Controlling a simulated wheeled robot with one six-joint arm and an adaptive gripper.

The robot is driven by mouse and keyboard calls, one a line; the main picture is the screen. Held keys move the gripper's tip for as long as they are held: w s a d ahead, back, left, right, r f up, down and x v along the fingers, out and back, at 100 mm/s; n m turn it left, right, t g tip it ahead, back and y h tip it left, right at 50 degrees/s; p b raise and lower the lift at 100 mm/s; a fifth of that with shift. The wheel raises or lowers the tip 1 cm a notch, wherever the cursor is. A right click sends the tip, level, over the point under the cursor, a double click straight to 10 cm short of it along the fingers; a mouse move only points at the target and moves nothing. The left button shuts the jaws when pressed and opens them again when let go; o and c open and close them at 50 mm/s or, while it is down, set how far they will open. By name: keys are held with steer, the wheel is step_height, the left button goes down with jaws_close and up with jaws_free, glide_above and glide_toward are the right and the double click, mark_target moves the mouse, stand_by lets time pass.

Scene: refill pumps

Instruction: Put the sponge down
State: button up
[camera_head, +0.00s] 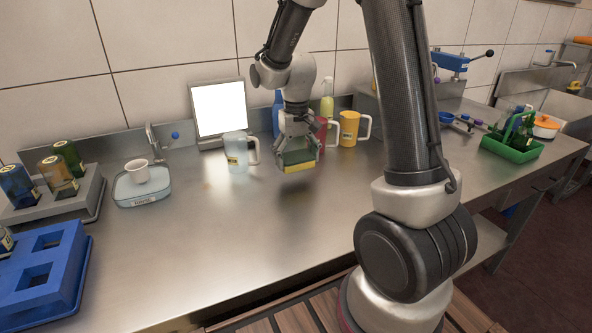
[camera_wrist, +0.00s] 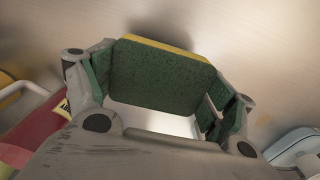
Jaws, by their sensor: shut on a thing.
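The sponge (camera_head: 299,165) has a green scouring side on top and a yellow layer below. My gripper (camera_head: 298,150) is shut on it, with a finger on each side. The sponge looks held a little above the steel counter (camera_head: 235,230); a shadow shows near it. In the wrist view the sponge (camera_wrist: 158,78) sits between the fingers of my gripper (camera_wrist: 155,95), its green face toward the camera and a yellow edge at the far side.
A clear pitcher (camera_head: 236,150) stands left of my gripper, a red one (camera_head: 321,133) behind it and a yellow one (camera_head: 348,128) to the right. The counter's front middle is clear.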

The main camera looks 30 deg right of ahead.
mark_target(296, 178)
steer(key=shift+f, duration=2)
steer(key=shift+f, duration=0.15)
steer(key=o, duration=0.9)
steer(key=shift+o, duration=0.2)
step_height(296, 178, up, 12)
steer(key=shift+f, duration=0.1)
steer(key=shift+s+r, duration=0.1)
steer(key=shift+r, duration=0.2)
steer(key=s+d+r+t, duration=0.2)
steer(key=s+r, duration=0.2)
steer(key=s, duration=0.7)
steer(key=s+d+r+t, duration=0.2)
steer(key=s+r, duration=0.3)
steer(key=s, duration=0.7)
steer(key=shift+s, duration=0.25)
